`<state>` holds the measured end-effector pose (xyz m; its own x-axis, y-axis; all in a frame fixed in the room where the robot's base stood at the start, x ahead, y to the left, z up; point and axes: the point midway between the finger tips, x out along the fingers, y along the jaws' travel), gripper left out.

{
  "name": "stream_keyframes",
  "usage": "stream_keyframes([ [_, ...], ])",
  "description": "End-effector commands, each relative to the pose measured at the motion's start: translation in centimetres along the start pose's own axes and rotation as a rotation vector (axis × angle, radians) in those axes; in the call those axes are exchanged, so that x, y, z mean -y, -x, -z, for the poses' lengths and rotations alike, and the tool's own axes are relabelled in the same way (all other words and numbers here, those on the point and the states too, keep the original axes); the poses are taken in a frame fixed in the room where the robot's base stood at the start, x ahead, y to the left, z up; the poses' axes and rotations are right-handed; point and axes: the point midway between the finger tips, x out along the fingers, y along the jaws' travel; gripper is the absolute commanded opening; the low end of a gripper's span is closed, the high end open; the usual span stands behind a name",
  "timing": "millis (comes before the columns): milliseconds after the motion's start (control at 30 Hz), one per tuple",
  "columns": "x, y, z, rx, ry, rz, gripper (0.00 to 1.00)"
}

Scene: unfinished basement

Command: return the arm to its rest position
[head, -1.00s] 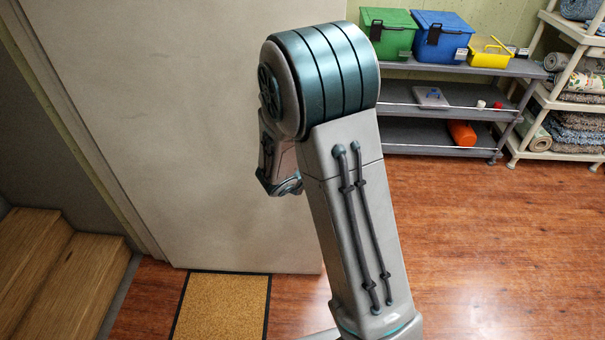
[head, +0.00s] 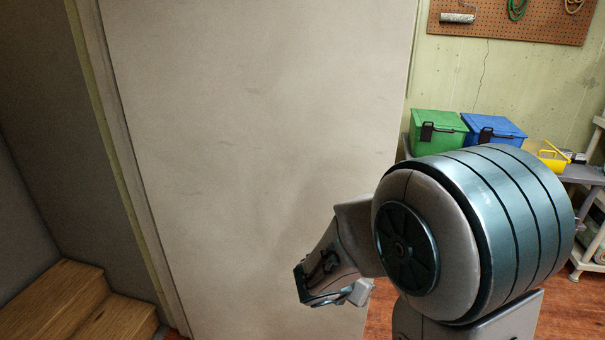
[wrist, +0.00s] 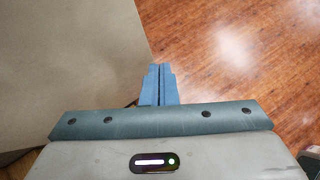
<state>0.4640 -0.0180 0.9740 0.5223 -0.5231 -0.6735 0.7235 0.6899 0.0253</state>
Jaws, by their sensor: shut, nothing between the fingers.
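My gripper shows in the wrist view (wrist: 159,75), its two blue fingers shut together with nothing between them. It points down toward the wood floor, beside a pale flat panel. In the head view my arm is bent, with its large teal joint at the lower right and the forearm reaching left in front of the pale panel. The fingers are hidden behind my arm in the head view.
The tall pale panel (head: 250,140) stands close behind my forearm. Wooden steps (head: 75,305) are at the lower left. A green bin (head: 437,132), a blue bin (head: 492,133) and a yellow container (head: 552,155) sit on a grey shelf. A pegboard (head: 510,18) hangs above.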

Motion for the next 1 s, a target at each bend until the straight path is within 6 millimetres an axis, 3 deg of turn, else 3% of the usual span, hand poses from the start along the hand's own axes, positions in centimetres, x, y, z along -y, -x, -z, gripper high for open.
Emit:
stream_keyframes([
  [233, 5.3, 2.8, -2.0, -0.056, -0.556, 0.141, 0.00],
  [500, 10.6, 7.8, -1.0, -0.186, -1.358, 0.356, 0.00],
  [800, 11.6, 13.9, 1.4, -0.403, -2.080, 0.591, 0.00],
  [1000, 11.1, 15.9, 2.0, -0.495, -2.272, 0.676, 0.00],
])
